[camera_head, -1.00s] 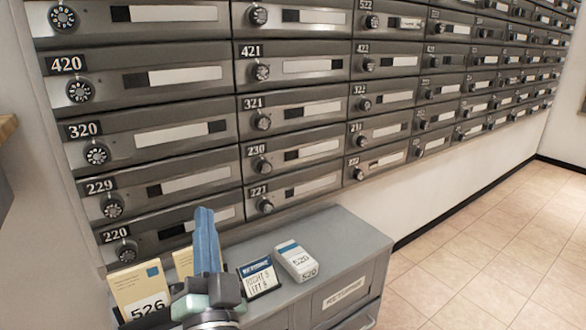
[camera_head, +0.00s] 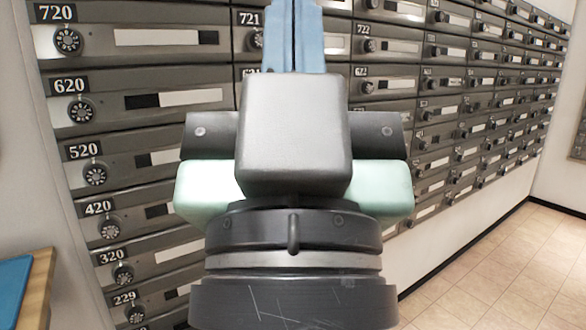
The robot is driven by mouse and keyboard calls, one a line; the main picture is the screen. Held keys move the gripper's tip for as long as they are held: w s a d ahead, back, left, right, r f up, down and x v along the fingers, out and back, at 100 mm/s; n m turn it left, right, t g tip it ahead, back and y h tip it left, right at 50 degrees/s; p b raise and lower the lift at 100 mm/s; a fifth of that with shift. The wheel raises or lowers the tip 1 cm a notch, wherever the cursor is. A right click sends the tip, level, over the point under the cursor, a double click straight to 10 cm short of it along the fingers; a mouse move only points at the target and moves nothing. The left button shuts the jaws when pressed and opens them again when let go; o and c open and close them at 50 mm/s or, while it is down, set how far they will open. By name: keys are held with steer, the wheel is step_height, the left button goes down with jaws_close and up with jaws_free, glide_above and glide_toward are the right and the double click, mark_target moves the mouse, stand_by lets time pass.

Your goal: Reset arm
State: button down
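My gripper (camera_head: 294,35) is large and close in the middle of the head view, pointing up and away in front of the mailbox wall. Its two blue fingers lie side by side with only a thin dark line between them, and nothing shows held. The fingertips reach the top edge of the picture. The gripper body hides the middle of the wall behind it.
Grey mailboxes (camera_head: 150,75) with round dials and number plates such as 720, 620 and 520 fill the wall. A wooden edge with a blue top (camera_head: 15,285) stands at lower left. Bare tiled floor (camera_head: 500,270) lies at right.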

step_height(320, 180, up, 24)
steer(key=p, duration=2.2)
steer(key=shift+r, duration=0.1)
